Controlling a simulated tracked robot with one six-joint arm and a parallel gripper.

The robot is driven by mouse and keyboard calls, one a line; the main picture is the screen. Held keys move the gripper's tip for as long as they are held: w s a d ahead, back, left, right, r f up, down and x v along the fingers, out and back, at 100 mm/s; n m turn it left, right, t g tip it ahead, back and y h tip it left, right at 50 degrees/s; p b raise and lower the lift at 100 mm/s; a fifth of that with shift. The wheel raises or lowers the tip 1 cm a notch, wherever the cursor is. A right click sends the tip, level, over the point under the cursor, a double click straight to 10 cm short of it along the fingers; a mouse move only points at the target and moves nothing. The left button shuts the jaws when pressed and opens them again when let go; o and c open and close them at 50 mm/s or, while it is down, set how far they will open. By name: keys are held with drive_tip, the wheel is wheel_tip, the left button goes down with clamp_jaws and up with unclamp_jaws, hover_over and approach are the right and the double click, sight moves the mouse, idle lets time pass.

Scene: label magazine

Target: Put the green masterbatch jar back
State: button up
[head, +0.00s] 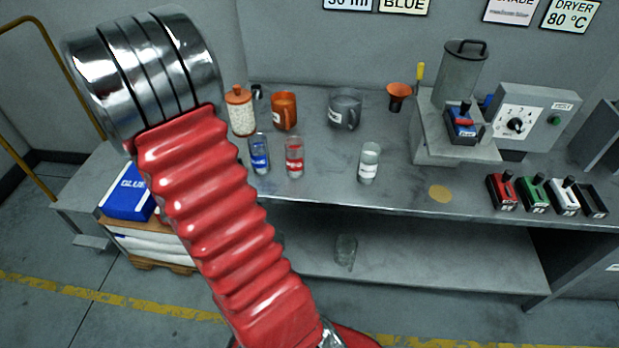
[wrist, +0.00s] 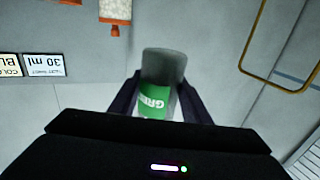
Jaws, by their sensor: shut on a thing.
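The green masterbatch jar (wrist: 154,103) is a clear jar with a green label, and the label's lettering is upside down in the wrist view. My gripper (wrist: 160,95) is shut on it, with one dark finger on each side. The head view does not show the jar or my gripper; my red arm fills its left part. On the bench stand the blue-labelled jar (head: 259,155), the red-labelled jar (head: 294,158) and the white-labelled jar (head: 369,163). A gap lies between the red and white jars.
An orange mug (head: 284,112), a grey mug (head: 346,110), a pellet jar (head: 241,115) and an orange funnel (head: 398,92) stand behind. The feeder (head: 458,75) is at right, near several coloured slides (head: 534,192). A yellow disc (head: 440,193) marks the bench (head: 330,195).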

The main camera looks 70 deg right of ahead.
drive_tip(key=s+d+m+g, duration=0.4)
drive_tip(key=s+d+g, duration=0.1)
drive_tip(key=s, duration=0.6)
drive_tip(key=s+d+r+m+g+h, duration=0.1)
drive_tip(key=s+d+m+g, duration=0.2)
drive_tip(key=s, duration=0.9)
drive_tip(key=s+d+m+g, duration=0.4)
drive_tip(key=s+d+g, duration=0.4)
drive_tip(key=s, duration=0.4)
drive_tip(key=shift+s+r+m+g, duration=0.15)
drive_tip(key=shift+s+m+g, duration=0.15)
drive_tip(key=shift+g, duration=0.4)
drive_tip(key=shift+d, duration=0.1)
drive_tip(key=shift+w+f, duration=0.1)
drive_tip(key=shift+f, duration=7)
drive_tip(key=shift+f, duration=1.9)
